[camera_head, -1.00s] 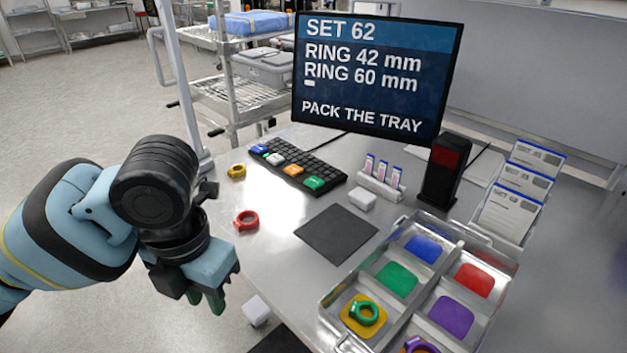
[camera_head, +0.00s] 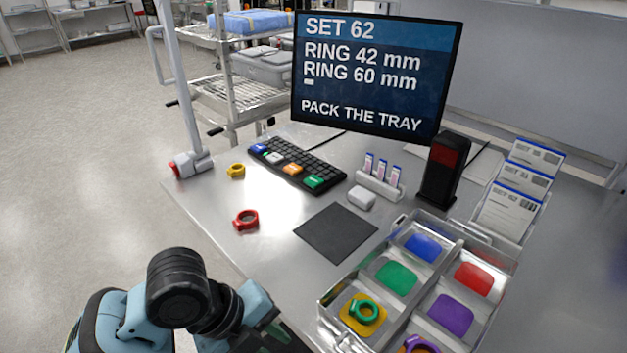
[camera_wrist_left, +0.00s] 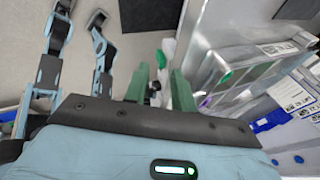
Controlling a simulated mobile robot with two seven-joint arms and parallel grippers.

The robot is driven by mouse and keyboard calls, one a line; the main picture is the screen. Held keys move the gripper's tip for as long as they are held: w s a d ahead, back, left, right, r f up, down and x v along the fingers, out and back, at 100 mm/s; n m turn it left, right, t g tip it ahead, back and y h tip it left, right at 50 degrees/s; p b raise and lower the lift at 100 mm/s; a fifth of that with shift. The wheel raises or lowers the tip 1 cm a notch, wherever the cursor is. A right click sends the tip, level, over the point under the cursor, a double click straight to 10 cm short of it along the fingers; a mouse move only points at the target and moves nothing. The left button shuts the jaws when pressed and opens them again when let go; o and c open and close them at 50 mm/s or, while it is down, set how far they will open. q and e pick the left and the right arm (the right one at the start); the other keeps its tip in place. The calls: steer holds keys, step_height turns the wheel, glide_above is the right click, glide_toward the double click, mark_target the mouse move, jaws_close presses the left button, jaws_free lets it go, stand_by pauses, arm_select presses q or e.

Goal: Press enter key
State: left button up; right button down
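The black keyboard (camera_head: 300,165) lies on the metal table below the monitor. It has blue, white, orange and green (camera_head: 314,181) large keys; their labels are too small to read, so I cannot tell which is enter. My left gripper (camera_wrist_left: 160,72) shows two green fingers with a gap between them in the left wrist view. In the head view my left arm is at the bottom, in front of the table's near edge, well away from the keyboard, and its fingers are mostly cut off. My right gripper is in neither view.
The monitor (camera_head: 376,75) reads "SET 62, RING 42 mm, RING 60 mm, PACK THE TRAY". The compartment tray (camera_head: 330,312) holds green and purple rings. A dark mat (camera_head: 336,232) lies between.

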arm_select(q)
steer(key=s+a+f+n+t, duration=0.2)
steer(key=f+n+t, duration=0.1)
steer(key=f+n, duration=0.55)
steer(key=s+a+f+n+t, duration=0.1)
steer(key=a+f+n+t, duration=0.1)
steer(key=f+n, duration=0.7)
steer(key=s+a+f+n+t+y, duration=0.1)
steer(key=s+a+f+n, duration=0.3)
steer(key=s, duration=0.3)
steer(key=s+a+f+n+t+y, duration=0.2)
steer(key=s+a+f+n, duration=0.3)
steer(key=s+a+n, duration=0.1)
steer(key=shift+s+a+f+y, duration=0.2)
steer(key=shift+s+a+y, duration=0.1)
steer(key=shift+s+a, duration=0.4)
